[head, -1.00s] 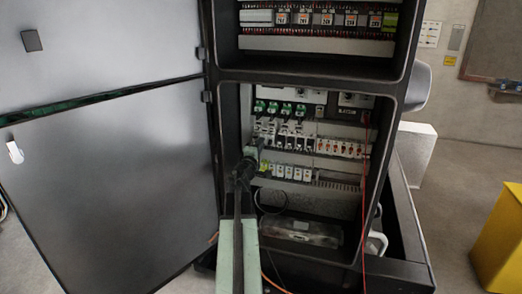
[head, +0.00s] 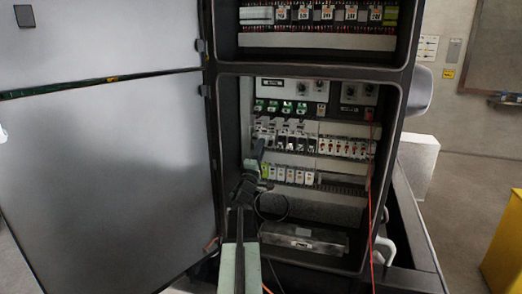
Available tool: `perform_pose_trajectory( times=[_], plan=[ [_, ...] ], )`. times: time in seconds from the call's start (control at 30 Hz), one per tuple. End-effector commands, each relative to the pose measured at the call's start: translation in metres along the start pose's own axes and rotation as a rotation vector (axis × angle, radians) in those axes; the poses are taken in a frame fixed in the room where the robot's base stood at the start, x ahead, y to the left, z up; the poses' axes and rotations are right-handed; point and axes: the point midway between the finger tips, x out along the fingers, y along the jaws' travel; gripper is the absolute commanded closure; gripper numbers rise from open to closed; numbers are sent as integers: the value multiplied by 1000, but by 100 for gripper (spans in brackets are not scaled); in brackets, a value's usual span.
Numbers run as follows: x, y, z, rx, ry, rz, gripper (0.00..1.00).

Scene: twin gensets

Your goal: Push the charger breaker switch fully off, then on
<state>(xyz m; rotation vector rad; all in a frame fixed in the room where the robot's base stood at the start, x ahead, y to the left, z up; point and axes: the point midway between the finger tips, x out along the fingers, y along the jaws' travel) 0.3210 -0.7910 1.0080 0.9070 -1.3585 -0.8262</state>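The open cabinet (head: 312,211) shows rows of breakers and terminals. A row of breaker switches (head: 295,143) runs across its middle, with white and dark bodies on the left and orange-marked ones on the right. I cannot tell which one is the charger breaker. My gripper (head: 258,152) is at the left end of this row, pointing up in front of the breakers. Its fingertips are too small and dark to tell open from shut, and I cannot tell whether it touches a switch. My arm hides part of the lower left of the cabinet.
A large grey cabinet door (head: 110,170) stands open on the left. A lower row of small white modules (head: 290,175) sits below the breakers. A thin red cable (head: 371,200) hangs down the right side. A yellow box (head: 505,245) stands on the floor at right.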

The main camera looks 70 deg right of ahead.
Motion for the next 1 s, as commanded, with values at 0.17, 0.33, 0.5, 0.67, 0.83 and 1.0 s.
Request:
perform_pose_trajectory(
  times=[0.17,0.33,0.5,0.67,0.83,1.0],
  plan=[
    [0,0,0,0,0,0,70],
    [-6,-1,0,0,0,0,70],
    [-32,-3,1,0,1,-1,70],
    [-66,-3,1,0,1,-1,70],
    [-80,-1,0,0,0,0,70],
    [-78,0,0,0,0,0,70]
  ],
)
